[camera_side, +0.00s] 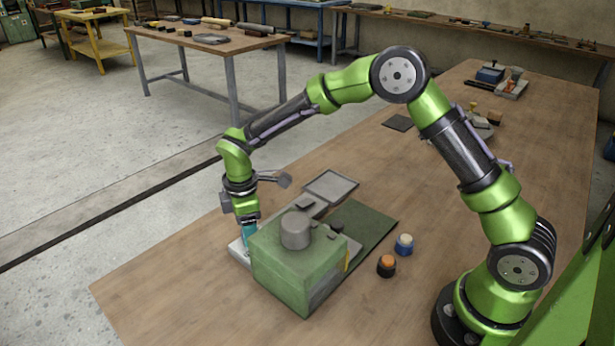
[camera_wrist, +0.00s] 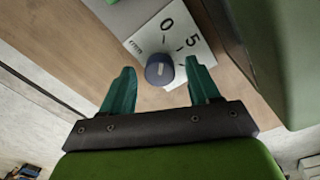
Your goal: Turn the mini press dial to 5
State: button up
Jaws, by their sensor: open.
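The mini press is a green block (camera_side: 290,265) with a grey cylinder (camera_side: 295,230) on top, standing on the bench. In the wrist view a dark blue dial (camera_wrist: 158,72) with a small pale mark sits at the edge of a white scale plate (camera_wrist: 172,38) printed with 0 and 5. My gripper (camera_wrist: 159,68) is open, its teal fingers on either side of the dial in the picture, with gaps showing. I cannot tell whether the tips reach its depth. In the side view my gripper (camera_side: 248,230) points down behind the press, and the dial is hidden.
A dark green mat (camera_side: 368,225) lies beside the press. Two small round pieces, one orange-topped (camera_side: 387,266) and one blue with a pale top (camera_side: 404,244), stand to its right. A grey tray (camera_side: 330,186) lies behind. The bench's left front is clear.

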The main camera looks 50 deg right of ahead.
jog(key=c, duration=1)
jog(key=shift+c, duration=0.2)
jog(key=shift+m, duration=0.4)
jog(key=m, duration=0.3)
jog(key=shift+m, duration=2.5)
jog(key=o, duration=1)
